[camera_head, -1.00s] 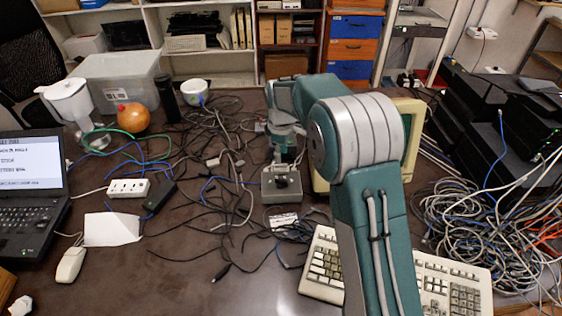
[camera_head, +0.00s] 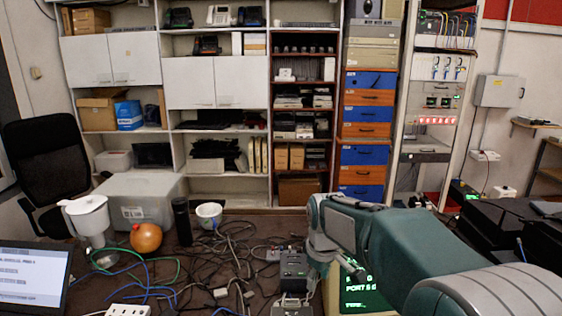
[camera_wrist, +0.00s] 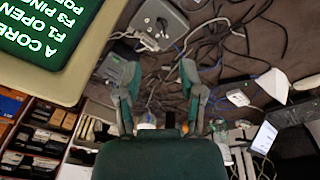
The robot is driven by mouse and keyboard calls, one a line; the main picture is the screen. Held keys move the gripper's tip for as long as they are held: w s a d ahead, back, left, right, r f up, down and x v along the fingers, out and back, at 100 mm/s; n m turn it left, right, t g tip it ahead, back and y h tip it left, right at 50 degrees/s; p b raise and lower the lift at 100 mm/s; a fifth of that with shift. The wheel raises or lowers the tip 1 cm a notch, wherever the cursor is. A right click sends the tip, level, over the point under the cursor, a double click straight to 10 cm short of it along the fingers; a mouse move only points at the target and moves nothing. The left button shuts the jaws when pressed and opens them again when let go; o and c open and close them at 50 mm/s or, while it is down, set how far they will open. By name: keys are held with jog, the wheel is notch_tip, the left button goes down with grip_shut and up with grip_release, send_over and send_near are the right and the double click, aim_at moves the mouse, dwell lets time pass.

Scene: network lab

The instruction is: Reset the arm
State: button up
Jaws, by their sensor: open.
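In the head view, my green and grey arm reaches in from the lower right. The wrist end is over the back middle of the table, beside the monitor; the fingertips are hard to make out there.
Small grey boxes (camera_head: 293,268) stand left of the monitor among cables. A white pitcher (camera_head: 88,218), an orange round object (camera_head: 146,238), a dark cylinder (camera_head: 182,222) and a white bowl (camera_head: 209,215) stand at the left. Black equipment (camera_head: 495,225) is at the right. Shelves line the back wall.

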jog(key=s+d+r+m+t, duration=0.1)
jog(key=s+d+m, duration=0.1)
jog(key=s, duration=0.6)
jog(key=s+d+r+m+t, duration=0.1)
jog(key=s+m, duration=0.3)
jog(key=s, duration=0.5)
jog(key=s+d+r+m+t, duration=0.1)
jog(key=s+d, duration=0.3)
jog(key=s, duration=0.4)
jog(key=shift+s+r+m+t, duration=0.4)
jog(key=shift+r+m, duration=0.35)
jog(key=shift+m, duration=0.15)
